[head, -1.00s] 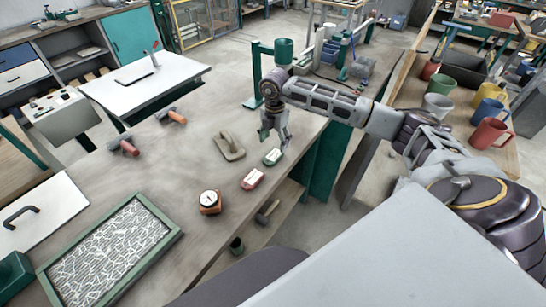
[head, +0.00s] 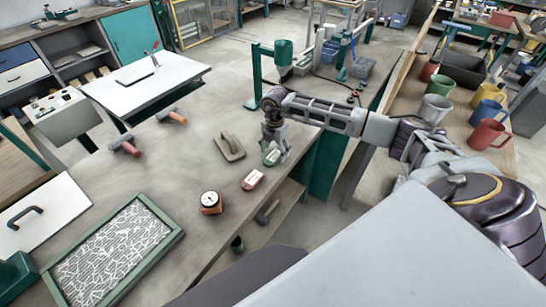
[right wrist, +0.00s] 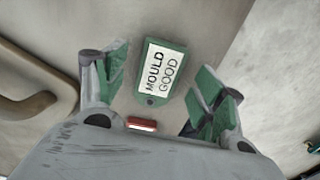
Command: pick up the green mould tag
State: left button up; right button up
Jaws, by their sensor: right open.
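The green mould tag (head: 273,157) lies flat on the workbench near its right edge, partly hidden by my gripper in the head view. In the right wrist view the green tag (right wrist: 160,72) shows a white label reading "MOULD GOOD" and lies between the fingers, a little beyond them. My right gripper (head: 275,150) is open and empty, pointing down over the tag; its green-padded fingers also show in the right wrist view (right wrist: 160,92). I cannot tell the exact gap between fingertips and tag. My left gripper is not in view.
A beige float with a handle (head: 230,147) lies left of the gripper. A green-framed tray of fibres (head: 178,238) is at the front left.

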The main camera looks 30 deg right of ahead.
jog(key=shift+f, duration=0.75)
jog(key=c, duration=0.9)
